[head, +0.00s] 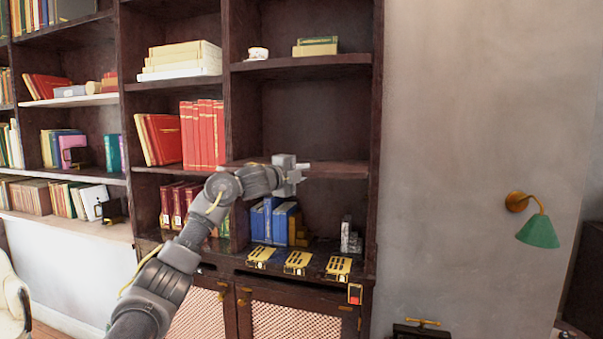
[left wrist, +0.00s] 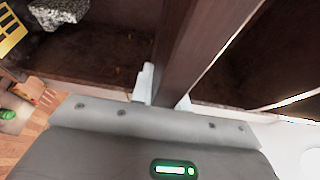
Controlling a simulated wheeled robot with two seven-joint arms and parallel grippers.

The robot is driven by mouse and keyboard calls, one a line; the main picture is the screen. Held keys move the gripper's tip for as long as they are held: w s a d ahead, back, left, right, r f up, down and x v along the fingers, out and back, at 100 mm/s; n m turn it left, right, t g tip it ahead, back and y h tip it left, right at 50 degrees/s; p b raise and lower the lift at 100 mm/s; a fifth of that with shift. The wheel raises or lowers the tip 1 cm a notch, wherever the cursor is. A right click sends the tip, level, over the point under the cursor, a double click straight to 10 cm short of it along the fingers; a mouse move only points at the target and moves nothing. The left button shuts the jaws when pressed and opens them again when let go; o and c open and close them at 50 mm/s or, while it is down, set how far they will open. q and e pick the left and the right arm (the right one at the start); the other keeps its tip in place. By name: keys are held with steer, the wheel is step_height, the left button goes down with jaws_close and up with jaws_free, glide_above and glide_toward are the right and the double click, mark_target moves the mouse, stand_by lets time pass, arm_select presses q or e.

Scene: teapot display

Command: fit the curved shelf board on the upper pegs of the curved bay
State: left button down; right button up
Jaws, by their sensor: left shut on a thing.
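The shelf board (head: 340,169) is dark brown and lies roughly level across the right-hand bay of the bookcase, between its upper and lower shelves. My left gripper (head: 303,167) is at the board's front edge and is shut on it. In the left wrist view the board (left wrist: 195,45) runs away from me, with the pale fingertips of the left gripper (left wrist: 164,90) on either side of its edge. My right gripper is not in view.
Blue books (head: 270,222) and a grey bookend (head: 350,238) stand below the board. Several yellow-and-black items (head: 297,260) lie on the ledge in front. The upper shelf (head: 300,62) holds a small pale cup (head: 258,53) and books. A green wall lamp (head: 538,231) is at right.

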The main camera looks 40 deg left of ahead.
mark_target(311, 164)
arm_select(q)
steer(key=shift+w+a+r+p, duration=0.2)
steer(key=shift+w+p, duration=0.15)
steer(key=shift+w, duration=0.3)
steer(key=shift+w+a, duration=0.45)
steer(key=shift+w, duration=0.9)
steer(key=shift+w+a, duration=0.45)
steer(key=shift+w, duration=0.9)
steer(key=shift+w+a, duration=0.45)
steer(key=shift+w, duration=0.9)
steer(key=c, duration=1.4)
jaws_free()
steer(key=shift+o, duration=0.6)
steer(key=shift+s, duration=0.2)
steer(key=shift+f, duration=0.25)
steer(key=shift+f+b, duration=0.15)
steer(key=shift+b, duration=0.25)
steer(key=s+b, duration=0.2)
steer(key=s, duration=0.1)
steer(key=s+b, duration=0.5)
steer(key=s, duration=0.2)
steer(key=shift+s+a+r, duration=0.1)
steer(key=shift+a+r, duration=0.1)
steer(key=shift+r, duration=0.05)
steer(key=shift+s+d+r, duration=0.1)
steer(key=shift+s+r, duration=0.05)
steer(key=shift+s, duration=0.15)
